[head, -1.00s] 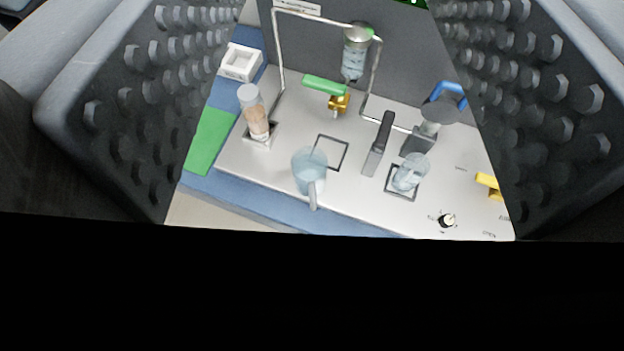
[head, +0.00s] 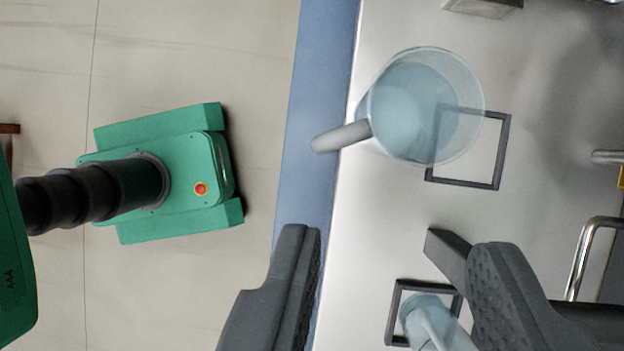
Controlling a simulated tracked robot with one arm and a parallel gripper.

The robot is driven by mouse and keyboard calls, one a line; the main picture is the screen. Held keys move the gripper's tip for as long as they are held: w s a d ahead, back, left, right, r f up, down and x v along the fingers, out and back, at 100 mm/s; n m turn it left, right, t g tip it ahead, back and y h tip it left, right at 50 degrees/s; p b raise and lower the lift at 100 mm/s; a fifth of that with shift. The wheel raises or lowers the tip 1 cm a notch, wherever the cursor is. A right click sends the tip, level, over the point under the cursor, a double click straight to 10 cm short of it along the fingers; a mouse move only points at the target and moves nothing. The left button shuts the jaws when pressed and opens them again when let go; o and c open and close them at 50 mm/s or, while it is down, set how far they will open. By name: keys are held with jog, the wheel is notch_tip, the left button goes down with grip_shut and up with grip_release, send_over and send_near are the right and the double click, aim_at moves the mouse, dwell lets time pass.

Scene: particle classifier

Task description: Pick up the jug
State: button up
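The jug (head: 415,110) is clear with a bluish tint. It stands upright at upper centre, near the blue edge of the pale panel. Its grey handle (head: 342,136) points left over that edge. The jug's right side overlaps an empty black square outline (head: 503,150). My gripper (head: 395,242) is open and empty, with its two dark fingers apart at the bottom of the view. The jug is beyond the fingertips, above them in the picture, and nothing touches it.
A second clear bluish vessel (head: 428,325) sits in another black square frame at the bottom, between my fingers. A dark lever-like part (head: 448,255) is partly hidden by my right finger. Metal tubing (head: 580,255) stands at the right. A blue strip (head: 318,100) borders the panel.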

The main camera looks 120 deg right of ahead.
aim_at(377, 124)
jog(key=a+f+n+g, duration=0.1)
jog(key=f, duration=0.9)
jog(key=s+a+f+n+g, duration=0.1)
jog(key=a+f, duration=0.1)
jog(key=f, duration=0.8)
jog(key=shift+a, duration=0.3)
jog(key=shift+s, duration=0.1)
grip_shut()
